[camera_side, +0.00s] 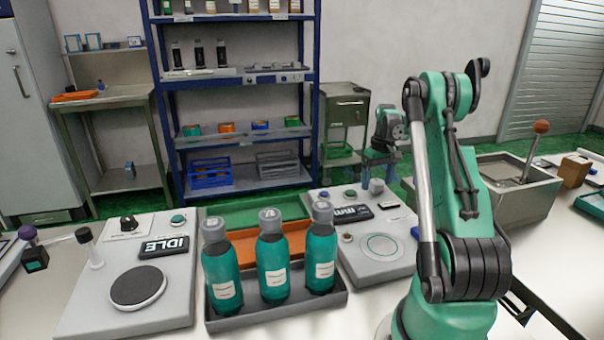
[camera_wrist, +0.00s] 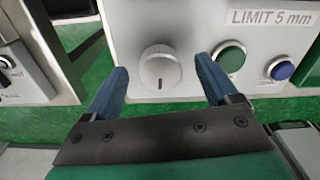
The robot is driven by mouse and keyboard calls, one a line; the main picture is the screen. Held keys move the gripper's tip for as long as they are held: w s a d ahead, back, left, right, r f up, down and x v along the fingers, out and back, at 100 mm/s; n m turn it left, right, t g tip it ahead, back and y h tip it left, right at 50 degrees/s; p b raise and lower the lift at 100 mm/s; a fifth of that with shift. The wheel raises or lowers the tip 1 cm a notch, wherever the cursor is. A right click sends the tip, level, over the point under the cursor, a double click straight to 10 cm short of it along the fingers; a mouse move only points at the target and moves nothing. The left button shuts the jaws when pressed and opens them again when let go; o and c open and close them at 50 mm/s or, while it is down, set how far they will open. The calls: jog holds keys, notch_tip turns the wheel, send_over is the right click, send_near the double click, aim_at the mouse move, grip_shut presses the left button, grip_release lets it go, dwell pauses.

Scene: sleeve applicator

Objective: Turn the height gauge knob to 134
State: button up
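The height gauge knob (camera_wrist: 160,70) is a round light-grey dial with a dark pointer line near its lower edge in the wrist view. It sits on a light-grey panel, and I see no number scale around it. In the side view the knob (camera_side: 376,186) shows small at the back right of the gauge unit. My gripper (camera_wrist: 162,66) is open, with one blue finger on each side of the knob and visible gaps between. In the side view my gripper's wrist hangs above the knob; the fingers are hard to make out there. The unit's display (camera_side: 352,213) is too small to read.
On the panel, a green button (camera_wrist: 229,57) and a blue button (camera_wrist: 280,69) lie right of the knob, below a "LIMIT 5 mm" label (camera_wrist: 270,18). A tray (camera_side: 280,311) with three teal bottles stands left of my arm. A display left of it reads IDLE (camera_side: 166,246).

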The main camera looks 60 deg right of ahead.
aim_at(377, 181)
jog(key=shift+r, duration=2.8)
notch_tip(377, 181, down, 6)
jog(key=shift+r, duration=0.25)
jog(key=shift+f+m, duration=0.1)
jog(key=shift+m, duration=1.1)
